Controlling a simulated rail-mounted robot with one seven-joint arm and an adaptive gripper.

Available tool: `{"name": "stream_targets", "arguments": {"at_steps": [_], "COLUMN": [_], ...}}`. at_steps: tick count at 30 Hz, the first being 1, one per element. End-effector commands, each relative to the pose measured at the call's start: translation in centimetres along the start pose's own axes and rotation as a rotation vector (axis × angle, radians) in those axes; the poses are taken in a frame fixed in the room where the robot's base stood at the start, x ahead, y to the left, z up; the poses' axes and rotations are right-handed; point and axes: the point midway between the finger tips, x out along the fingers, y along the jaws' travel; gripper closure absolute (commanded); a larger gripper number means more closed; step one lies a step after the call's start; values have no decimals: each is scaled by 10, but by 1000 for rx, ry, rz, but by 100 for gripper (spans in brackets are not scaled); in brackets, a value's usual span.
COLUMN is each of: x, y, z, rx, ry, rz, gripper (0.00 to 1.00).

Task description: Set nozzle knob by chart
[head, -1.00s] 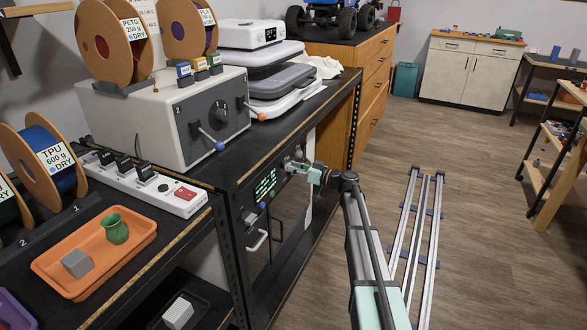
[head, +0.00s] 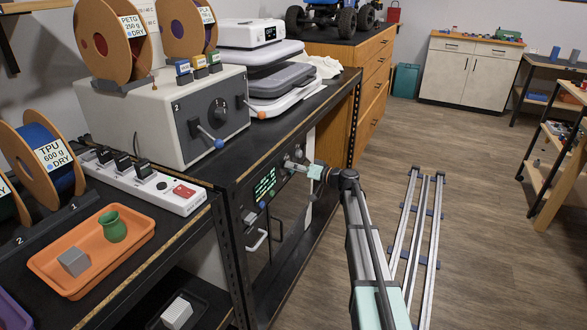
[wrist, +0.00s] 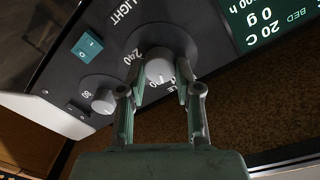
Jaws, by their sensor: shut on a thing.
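In the wrist view, a light grey round nozzle knob (wrist: 159,70) with a pale pointer line sits on a dark dial. The dial has a readable "240" mark and another partly hidden number; its name is mostly covered, with "LE" showing. My gripper (wrist: 160,84) is shut on this knob, one finger on each side. In the head view, my gripper (head: 300,166) is at the upper part of the printer's front panel, right of the green-lit display (head: 265,185). The knob is too small there to read.
A second, smaller knob (wrist: 104,101) and a teal rocker switch (wrist: 88,45) are on the same panel. A grey dryer box (head: 150,120) with spools stands behind. An orange tray (head: 45,268) lies at left.

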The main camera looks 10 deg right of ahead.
Motion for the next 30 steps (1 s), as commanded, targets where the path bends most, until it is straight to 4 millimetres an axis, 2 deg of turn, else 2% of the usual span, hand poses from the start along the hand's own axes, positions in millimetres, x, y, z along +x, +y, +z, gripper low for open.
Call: {"name": "stream_targets", "arguments": {"at_steps": [13,30], "x": [1,1], "y": [0,0], "z": [-1,0], "rx": [285,346], "ry": [-15,-18], "rz": [1,1], "gripper": [100,100]}}
